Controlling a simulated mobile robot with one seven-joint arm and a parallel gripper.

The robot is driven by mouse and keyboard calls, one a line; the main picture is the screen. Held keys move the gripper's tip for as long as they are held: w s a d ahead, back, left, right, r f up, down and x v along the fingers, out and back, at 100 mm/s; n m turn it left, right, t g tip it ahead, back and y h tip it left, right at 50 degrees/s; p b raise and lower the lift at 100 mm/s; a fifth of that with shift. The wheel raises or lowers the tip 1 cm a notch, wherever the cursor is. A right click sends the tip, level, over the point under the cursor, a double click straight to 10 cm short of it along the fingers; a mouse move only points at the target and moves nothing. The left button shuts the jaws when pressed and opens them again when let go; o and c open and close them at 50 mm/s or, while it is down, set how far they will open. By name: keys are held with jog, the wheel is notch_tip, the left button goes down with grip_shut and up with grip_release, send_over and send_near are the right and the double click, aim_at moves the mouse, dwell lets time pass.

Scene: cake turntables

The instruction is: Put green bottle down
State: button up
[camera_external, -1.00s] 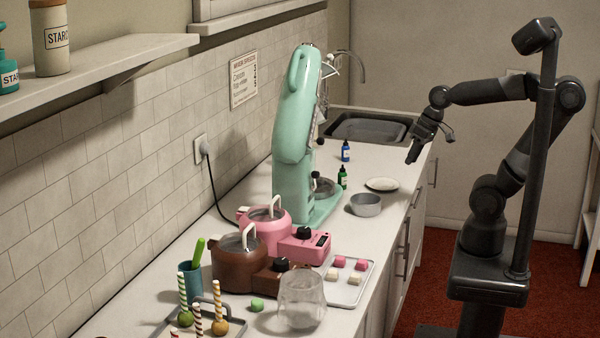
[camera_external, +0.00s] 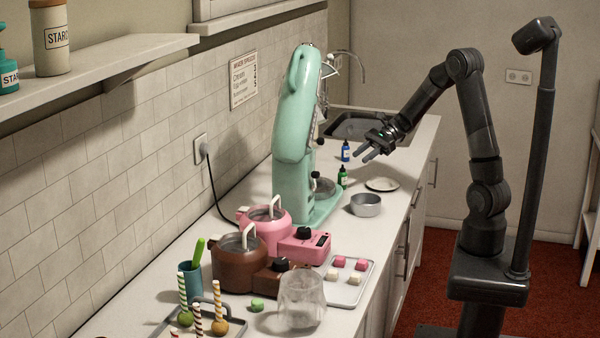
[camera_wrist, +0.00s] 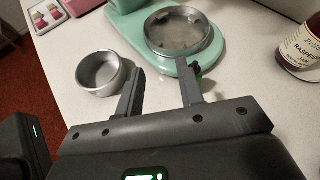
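The small green bottle (camera_external: 342,176) stands upright on the counter beside the mixer base in the external view. In the wrist view a bit of green (camera_wrist: 197,69), probably this bottle, shows at the right finger, which hides most of it. My gripper (camera_external: 362,150) is above the counter, higher in the picture than the green bottle and close to a blue bottle (camera_external: 346,152). In the wrist view my gripper (camera_wrist: 160,82) has its fingers apart, with nothing visible between them.
The mint mixer (camera_external: 294,120) stands left of the bottles. A jam jar (camera_wrist: 302,48) stands at the right in the wrist view. The sink (camera_external: 362,126) lies behind.

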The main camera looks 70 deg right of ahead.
aim_at(342, 176)
jog(key=w+d+f+m+t, duration=0.2)
jog(key=d+m, duration=0.1)
jog(key=d, duration=0.2)
jog(key=x, duration=0.5)
jog(key=shift+a, duration=0.1)
jog(key=x, duration=0.5)
jog(key=shift+a+f, duration=0.15)
jog(key=shift+f, duration=0.1)
jog(key=shift+s, duration=0.1)
grip_shut()
